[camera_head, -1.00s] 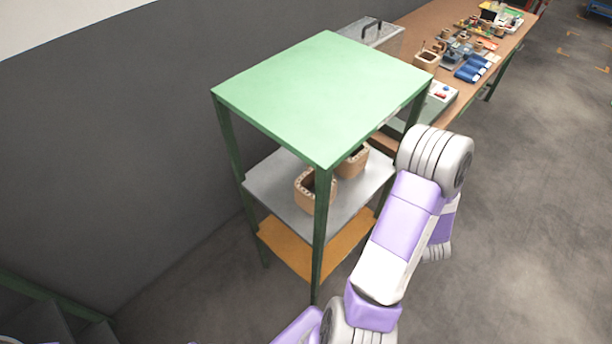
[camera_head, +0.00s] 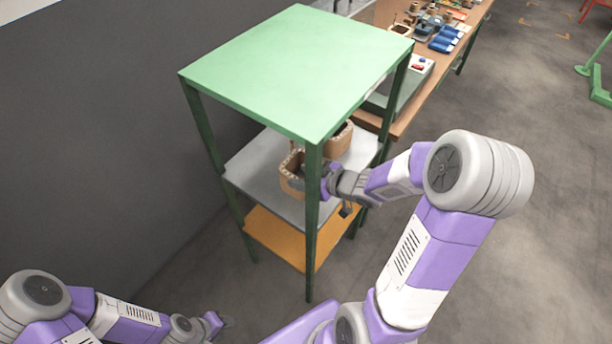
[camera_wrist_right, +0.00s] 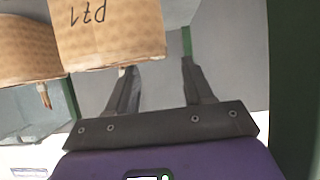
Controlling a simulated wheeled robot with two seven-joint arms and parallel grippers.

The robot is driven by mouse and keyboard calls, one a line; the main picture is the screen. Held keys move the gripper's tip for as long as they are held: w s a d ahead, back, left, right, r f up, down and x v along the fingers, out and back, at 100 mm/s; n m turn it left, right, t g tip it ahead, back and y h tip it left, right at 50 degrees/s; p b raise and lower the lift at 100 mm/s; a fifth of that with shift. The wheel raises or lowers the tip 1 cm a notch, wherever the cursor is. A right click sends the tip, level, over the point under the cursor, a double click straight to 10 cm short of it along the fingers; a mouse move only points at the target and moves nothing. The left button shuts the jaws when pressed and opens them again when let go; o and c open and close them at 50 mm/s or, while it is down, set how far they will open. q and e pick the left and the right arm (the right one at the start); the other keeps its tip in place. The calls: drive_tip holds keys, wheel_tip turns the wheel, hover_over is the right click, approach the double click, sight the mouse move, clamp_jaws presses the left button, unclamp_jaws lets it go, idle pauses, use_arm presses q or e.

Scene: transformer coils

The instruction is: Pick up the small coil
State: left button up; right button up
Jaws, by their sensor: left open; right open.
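Two tan, box-like hollow coils stand on the grey middle shelf (camera_head: 250,165): a nearer one (camera_head: 291,182) and one further back (camera_head: 342,143). I cannot tell for sure which is the small coil. My right gripper (camera_head: 318,180), partly hidden by the shelf's front post, is at the nearer coil. In the right wrist view the gripper (camera_wrist_right: 158,66) is open; a coil with dark upside-down lettering (camera_wrist_right: 108,40) hides the left fingertip, while the right finger is clear of it. Another coil (camera_wrist_right: 25,50) shows further left. My left gripper (camera_head: 220,321) is low at the left, away from the shelf.
The rack's green top (camera_head: 300,70) covers the coils from above, and its green front post (camera_head: 312,220) stands close to my right gripper. An orange shelf (camera_head: 275,235) lies below. A cluttered workbench (camera_head: 405,120) stands behind at the right.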

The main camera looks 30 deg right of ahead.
sight(290, 175)
drive_tip(key=b+x, duration=0.2)
drive_tip(key=x, duration=0.3)
drive_tip(key=shift+s+f, duration=0.15)
drive_tip(key=shift+c, duration=0.5)
clamp_jaws()
